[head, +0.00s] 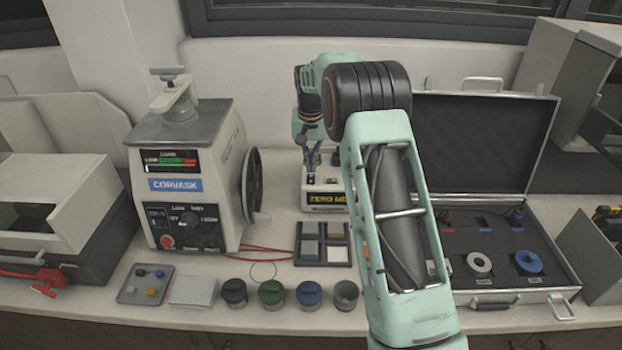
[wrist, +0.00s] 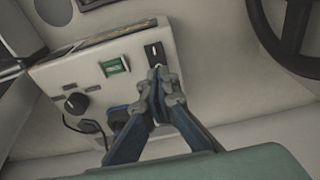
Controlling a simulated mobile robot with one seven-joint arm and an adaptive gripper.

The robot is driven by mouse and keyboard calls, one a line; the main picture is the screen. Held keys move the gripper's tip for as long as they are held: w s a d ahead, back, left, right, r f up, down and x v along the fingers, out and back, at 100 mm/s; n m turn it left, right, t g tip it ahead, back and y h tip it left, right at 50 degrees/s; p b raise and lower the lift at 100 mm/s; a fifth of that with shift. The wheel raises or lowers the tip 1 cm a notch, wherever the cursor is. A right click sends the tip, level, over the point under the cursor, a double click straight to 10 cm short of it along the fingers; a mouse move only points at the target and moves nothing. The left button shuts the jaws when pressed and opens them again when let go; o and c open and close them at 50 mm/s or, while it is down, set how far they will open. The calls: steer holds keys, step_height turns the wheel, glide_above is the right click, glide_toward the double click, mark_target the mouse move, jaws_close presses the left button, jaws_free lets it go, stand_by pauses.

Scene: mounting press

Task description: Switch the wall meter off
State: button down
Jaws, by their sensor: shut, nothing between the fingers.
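The meter (head: 325,201) is a small pale box at the back of the bench, against the wall. Its front label starts with "ZERO ME"; my arm hides the rest. In the wrist view its pale panel (wrist: 55,80) carries a green rocker switch (wrist: 115,66), a black switch plate (wrist: 154,52) with a small white mark, and a black knob (wrist: 76,103). My gripper (head: 312,166) is over the box. In the wrist view my gripper (wrist: 158,74) is shut and empty, its tips at the lower end of the black plate. I cannot tell whether they touch it.
The Corvask press (head: 178,213) with its handwheel (head: 253,186) stands left of the meter. A sample tray (head: 322,259) and several round pots (head: 271,293) lie in front. An open foam-lined case (head: 497,245) is on the right.

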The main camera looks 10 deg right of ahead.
mark_target(311, 176)
steer(key=shift+f+b, duration=0.6)
steer(key=shift+f, duration=0.55)
stand_by(0.4)
steer(key=shift+r, duration=0.15)
steer(key=shift+r+p, duration=2.45)
steer(key=shift+r, duration=1)
